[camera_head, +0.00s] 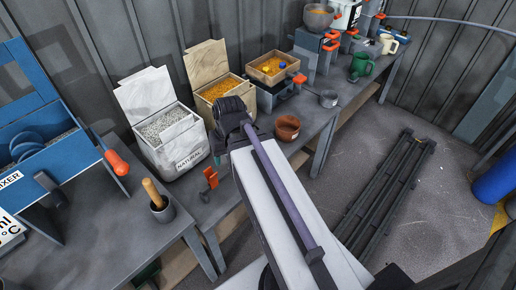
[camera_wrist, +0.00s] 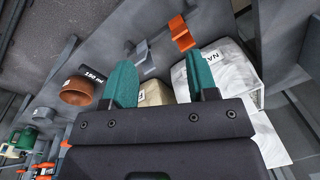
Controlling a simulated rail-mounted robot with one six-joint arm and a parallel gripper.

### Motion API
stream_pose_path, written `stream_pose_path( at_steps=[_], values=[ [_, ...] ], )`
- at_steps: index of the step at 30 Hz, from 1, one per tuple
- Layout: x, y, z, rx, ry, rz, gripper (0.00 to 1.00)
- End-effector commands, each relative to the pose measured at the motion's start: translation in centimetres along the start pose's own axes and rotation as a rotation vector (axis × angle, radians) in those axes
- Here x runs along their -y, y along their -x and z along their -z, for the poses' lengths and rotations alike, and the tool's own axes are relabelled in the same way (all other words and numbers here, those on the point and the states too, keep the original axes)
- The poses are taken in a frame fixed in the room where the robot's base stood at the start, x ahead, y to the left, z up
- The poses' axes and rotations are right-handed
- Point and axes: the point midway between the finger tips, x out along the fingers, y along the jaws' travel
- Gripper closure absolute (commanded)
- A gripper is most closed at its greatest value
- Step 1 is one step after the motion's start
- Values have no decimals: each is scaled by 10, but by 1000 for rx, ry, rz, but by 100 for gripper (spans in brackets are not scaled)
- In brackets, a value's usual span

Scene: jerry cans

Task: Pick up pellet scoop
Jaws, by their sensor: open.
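A brown round cup (camera_head: 287,127) stands on the bench, to the right of my gripper. In the wrist view the brown cup (camera_wrist: 77,91) lies left of my fingers, with a dark piece marked "150 ml" beside it. It looks like the pellet scoop; whether the dark piece is its handle I cannot fully tell. My gripper (camera_wrist: 158,78) is open, with two green finger pads apart and nothing held between them. In the head view my arm and dark wrist hide much of the gripper and part of the bench.
A white bin marked "NATURAL" (camera_head: 168,130) and a bin of orange pellets (camera_head: 222,85) stand close to my gripper. An orange-topped bracket (camera_head: 211,178) is at the bench's front edge. A wooden-handled pot (camera_head: 160,208) stands at left. A green can (camera_head: 361,66) stands farther right.

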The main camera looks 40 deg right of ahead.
Motion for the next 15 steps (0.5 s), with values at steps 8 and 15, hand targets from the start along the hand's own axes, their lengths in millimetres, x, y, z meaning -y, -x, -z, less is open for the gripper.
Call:
stream_pose_path(
  at_steps=[8, 15],
  values=[
    [-76, -131, 10, -100, -225, 184, 47],
    [-167, -239, 28, -376, -535, 535, 47]
  ],
)
